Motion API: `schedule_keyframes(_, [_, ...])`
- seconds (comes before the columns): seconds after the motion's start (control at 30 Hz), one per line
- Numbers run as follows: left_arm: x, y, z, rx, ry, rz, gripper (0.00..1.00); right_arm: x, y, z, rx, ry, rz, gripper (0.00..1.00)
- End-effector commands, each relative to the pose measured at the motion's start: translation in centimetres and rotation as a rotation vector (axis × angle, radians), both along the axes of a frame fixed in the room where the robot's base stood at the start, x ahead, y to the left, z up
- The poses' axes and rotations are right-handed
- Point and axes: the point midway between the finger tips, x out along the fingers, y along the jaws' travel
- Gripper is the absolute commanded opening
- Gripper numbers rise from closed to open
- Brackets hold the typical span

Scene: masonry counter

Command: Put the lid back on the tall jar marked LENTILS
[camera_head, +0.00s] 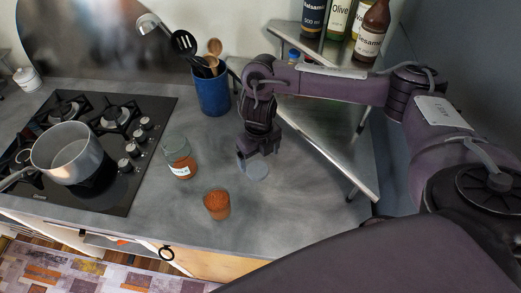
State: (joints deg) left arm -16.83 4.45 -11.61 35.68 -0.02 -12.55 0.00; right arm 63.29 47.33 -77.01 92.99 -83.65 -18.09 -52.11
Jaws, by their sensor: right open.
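A glass jar (181,163) with orange-brown contents and a white label stands on the grey counter, right of the stove. Its top looks open; the label is too small to read. A pale, flat round disc that looks like a lid (257,172) lies on the counter to the jar's right. My right gripper (256,155) points down just over the disc, open, and hides part of its far edge. I cannot tell if the fingers touch it. My left gripper is out of view.
A blue utensil crock (212,93) stands behind. A metal corner shelf (318,140) with bottles is at right. A pot (68,153) sits on the stove (123,185).

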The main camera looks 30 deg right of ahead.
Motion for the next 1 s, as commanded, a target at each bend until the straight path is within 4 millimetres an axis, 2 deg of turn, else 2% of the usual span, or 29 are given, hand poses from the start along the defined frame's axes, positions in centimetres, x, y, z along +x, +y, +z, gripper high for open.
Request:
schedule_keyframes(0.03, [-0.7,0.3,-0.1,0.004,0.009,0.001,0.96,0.0,0.0,0.0,0.000,0.000,0.001,0.89])
schedule_keyframes(0.13, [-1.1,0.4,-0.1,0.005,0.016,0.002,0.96,0.0,0.0,0.0,0.000,0.000,0.000,0.89])
schedule_keyframes(0.43, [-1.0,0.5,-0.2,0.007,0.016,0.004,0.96,0.0,0.0,-0.2,0.000,0.001,0.000,0.89])
schedule_keyframes(0.7, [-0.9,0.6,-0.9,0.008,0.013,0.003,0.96,0.0,0.1,-2.6,0.002,0.003,-0.001,0.89])
schedule_keyframes(1.0, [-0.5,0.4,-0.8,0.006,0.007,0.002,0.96,0.1,0.0,-2.7,0.000,0.000,0.000,0.89])
